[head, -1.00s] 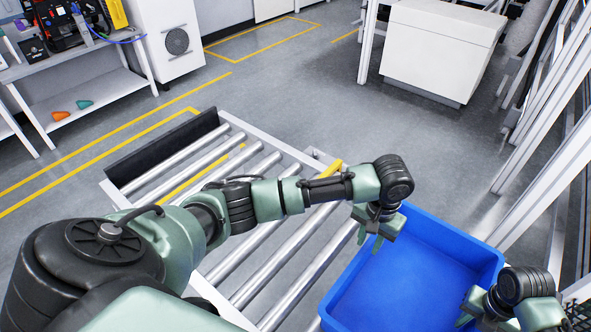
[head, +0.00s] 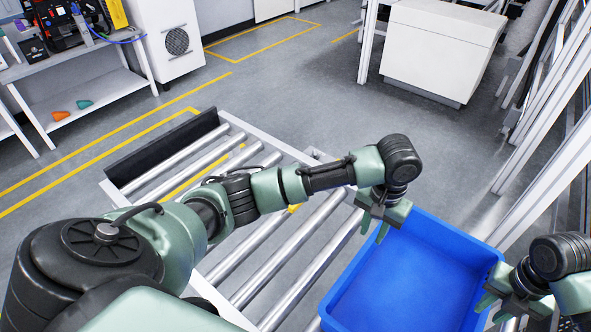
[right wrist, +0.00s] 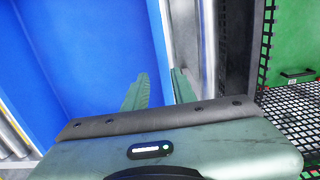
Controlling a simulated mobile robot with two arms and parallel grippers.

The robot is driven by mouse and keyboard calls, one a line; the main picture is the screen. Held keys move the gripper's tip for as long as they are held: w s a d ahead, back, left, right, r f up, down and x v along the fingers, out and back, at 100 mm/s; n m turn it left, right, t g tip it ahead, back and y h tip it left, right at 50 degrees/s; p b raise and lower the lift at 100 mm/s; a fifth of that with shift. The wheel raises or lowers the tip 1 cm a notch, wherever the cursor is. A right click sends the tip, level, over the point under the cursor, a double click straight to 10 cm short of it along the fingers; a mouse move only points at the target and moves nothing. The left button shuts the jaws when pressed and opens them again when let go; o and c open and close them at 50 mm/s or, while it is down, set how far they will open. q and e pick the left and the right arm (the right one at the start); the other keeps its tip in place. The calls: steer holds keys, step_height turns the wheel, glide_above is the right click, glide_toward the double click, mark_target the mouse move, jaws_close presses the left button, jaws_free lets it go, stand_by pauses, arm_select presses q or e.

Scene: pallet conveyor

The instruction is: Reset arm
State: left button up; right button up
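My left gripper (head: 374,228) is open and empty, its fingers apart at the left rim of the blue crate (head: 352,275) in the head view. I cannot tell whether it touches the rim. My right gripper (head: 493,309) is at the crate's right edge, its fingers apart and empty. In the right wrist view, the two green fingers of my right gripper (right wrist: 160,90) show with a gap between them, beside the blue crate wall (right wrist: 100,60). The crate's visible floor is empty; its near end is cut off by the picture edge.
A roller conveyor (head: 290,262) lies left of the crate, under my left arm. A white cabinet (head: 440,45) stands on the floor beyond. White frame posts (head: 540,170) rise at the right. A shelf (head: 90,98) with small parts stands at the far left. Open floor lies behind.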

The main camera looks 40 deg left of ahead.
steer(key=shift+r, duration=0.7)
arm_select(q)
steer(key=shift+r, duration=0.1)
